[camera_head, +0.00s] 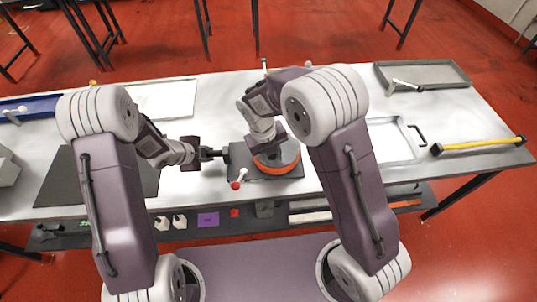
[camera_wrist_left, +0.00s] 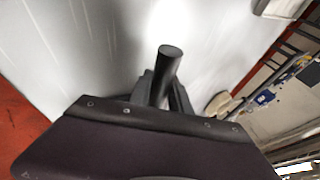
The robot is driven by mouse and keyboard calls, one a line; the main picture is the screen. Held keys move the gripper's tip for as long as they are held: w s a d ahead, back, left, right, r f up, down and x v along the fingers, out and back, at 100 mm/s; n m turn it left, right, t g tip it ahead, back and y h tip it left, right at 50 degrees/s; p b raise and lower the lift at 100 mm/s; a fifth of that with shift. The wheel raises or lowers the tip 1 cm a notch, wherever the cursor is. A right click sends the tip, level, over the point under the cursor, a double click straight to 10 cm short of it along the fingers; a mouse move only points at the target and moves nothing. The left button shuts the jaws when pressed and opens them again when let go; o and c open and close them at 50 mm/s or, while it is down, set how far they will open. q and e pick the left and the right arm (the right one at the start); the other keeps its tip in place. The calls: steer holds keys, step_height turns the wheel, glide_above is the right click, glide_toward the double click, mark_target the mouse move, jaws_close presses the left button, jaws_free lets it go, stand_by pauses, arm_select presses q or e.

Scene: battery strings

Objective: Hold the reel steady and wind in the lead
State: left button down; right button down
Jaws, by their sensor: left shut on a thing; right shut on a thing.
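The reel (camera_head: 277,170), with an orange rim, sits on a dark square base (camera_head: 290,176) near the front of the table. My left gripper (camera_head: 218,153) is at the base's left side, shut on a dark bar-like handle. The left wrist view shows this dark round handle (camera_wrist_left: 169,62) between the fingers. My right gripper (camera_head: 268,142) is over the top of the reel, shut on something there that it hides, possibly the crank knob. A short white lead end with a red tip (camera_head: 237,184) lies at the base's front left corner.
A dark mat (camera_head: 60,180) lies at the left. A grey tray (camera_head: 440,72) stands at the back right, a pale tray (camera_head: 408,130) right of the reel, and a yellow bar tool (camera_head: 480,145) at the far right. A lower shelf (camera_head: 330,222) holds small items.

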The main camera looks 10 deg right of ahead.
steer(key=shift+d+n, duration=0.4)
steer(key=shift+n, duration=0.1)
stand_by(0.3)
steer(key=c, duration=1.1)
jaws_free()
step_height(320, 180, up, 12)
steer(key=s+a, duration=0.1)
steer(key=a, duration=0.1)
